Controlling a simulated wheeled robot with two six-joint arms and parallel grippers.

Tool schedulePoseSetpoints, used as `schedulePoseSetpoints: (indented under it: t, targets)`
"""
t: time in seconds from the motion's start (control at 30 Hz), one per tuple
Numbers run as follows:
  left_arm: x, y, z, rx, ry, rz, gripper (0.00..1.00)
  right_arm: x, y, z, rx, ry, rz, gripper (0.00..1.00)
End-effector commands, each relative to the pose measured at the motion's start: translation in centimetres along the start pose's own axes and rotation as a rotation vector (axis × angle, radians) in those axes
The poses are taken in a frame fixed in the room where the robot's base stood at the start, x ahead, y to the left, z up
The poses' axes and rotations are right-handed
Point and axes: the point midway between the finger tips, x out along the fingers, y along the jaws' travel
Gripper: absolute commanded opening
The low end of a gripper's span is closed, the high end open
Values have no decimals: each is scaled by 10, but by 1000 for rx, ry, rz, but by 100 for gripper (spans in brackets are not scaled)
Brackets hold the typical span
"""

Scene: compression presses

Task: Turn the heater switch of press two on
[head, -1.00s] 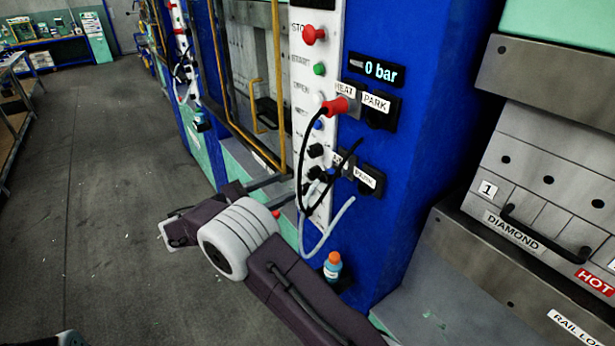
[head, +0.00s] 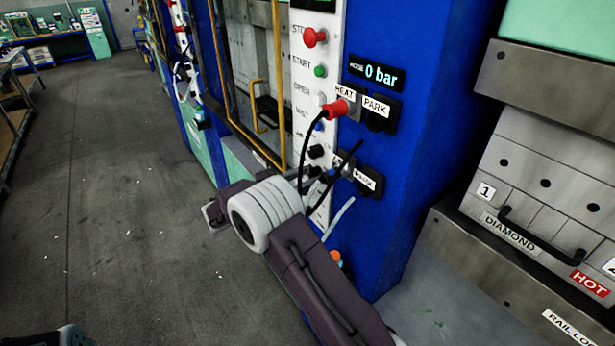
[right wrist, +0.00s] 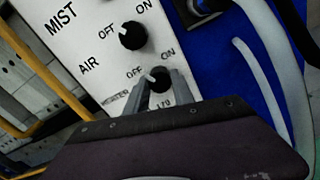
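The heater switch (right wrist: 158,79) is a black knob on press two's white control panel. In the right wrist view, its white mark points up-left, towards OFF. My right gripper (right wrist: 160,92) has its two grey fingers on either side of this knob, apart from each other. Whether they touch it is unclear. In the head view my right gripper (head: 308,182) reaches the lower part of the white panel (head: 308,90), and the wrist partly covers that area. My left gripper does not show clearly.
The air knob (right wrist: 132,35) sits just above the heater switch. A red plug (head: 337,108) with a black cable hangs beside the panel, and a pale hose (right wrist: 262,85) runs close on the right. A yellow frame (head: 281,80) stands left of the panel. Floor at left is clear.

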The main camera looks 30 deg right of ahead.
Motion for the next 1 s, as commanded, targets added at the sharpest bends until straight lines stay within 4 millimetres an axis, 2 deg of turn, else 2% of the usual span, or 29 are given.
schedulePoseSetpoints:
  t: [0.27, 0.47, 1.0]
  targets:
    - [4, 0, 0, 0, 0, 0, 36, 0, 0, -1, 26, 0, 0, 0]
    - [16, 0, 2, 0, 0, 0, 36, 0, -1, -3, 125, 0, 0, 0]
    - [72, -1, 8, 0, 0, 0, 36, 0, -2, -6, 618, 0, 0, 0]
